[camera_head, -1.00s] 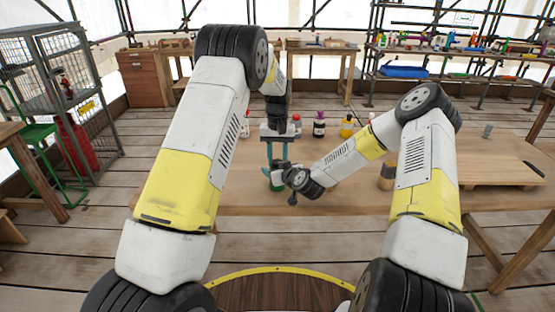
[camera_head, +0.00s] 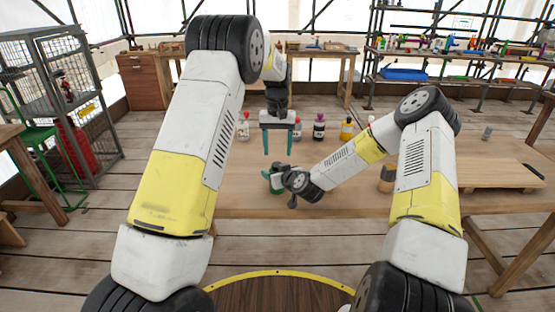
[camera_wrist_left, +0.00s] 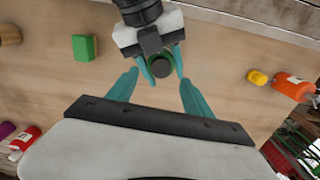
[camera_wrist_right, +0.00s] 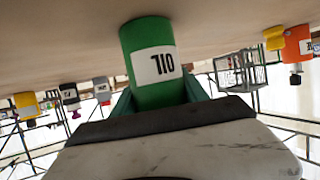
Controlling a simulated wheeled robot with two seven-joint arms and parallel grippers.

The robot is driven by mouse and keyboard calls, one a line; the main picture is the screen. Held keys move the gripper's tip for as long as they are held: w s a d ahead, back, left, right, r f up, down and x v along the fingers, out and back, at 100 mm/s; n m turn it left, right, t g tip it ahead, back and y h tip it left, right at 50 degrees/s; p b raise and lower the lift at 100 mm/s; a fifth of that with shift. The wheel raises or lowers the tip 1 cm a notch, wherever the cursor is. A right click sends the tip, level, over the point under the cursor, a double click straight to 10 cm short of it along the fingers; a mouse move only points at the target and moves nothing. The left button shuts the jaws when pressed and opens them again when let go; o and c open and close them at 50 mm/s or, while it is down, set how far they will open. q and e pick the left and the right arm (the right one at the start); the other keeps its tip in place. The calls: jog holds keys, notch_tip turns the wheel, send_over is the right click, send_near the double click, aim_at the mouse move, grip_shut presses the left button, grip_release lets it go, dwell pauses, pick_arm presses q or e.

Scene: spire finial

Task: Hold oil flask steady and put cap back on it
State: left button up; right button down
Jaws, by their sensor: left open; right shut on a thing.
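The green oil flask (camera_head: 277,187) stands upright near the table's front edge. Its label shows upside down in the right wrist view (camera_wrist_right: 155,66). My right gripper (camera_wrist_right: 158,92) is shut around the flask's body from the side. In the left wrist view a dark round cap (camera_wrist_left: 161,68) shows on top of the flask, seen from above; I cannot tell how tightly it sits. My left gripper (camera_head: 278,153) is open above the flask, its fingers pointing down with nothing held between them. The flask's top is hardly visible in the head view.
A wooden board (camera_head: 500,172) lies at right.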

pick_arm(q)
notch_tip(320, 180, up, 6)
jog(key=shift+r, duration=0.15)
pick_arm(e)
jog(key=shift+d, duration=0.1)
pick_arm(q)
jog(key=shift+a, duration=0.15)
pick_arm(e)
jog(key=c, duration=0.5)
grip_release()
jog(key=v, duration=0.7)
jog(key=shift+s+d+r, duration=0.15)
jog(key=shift+s, duration=0.15)
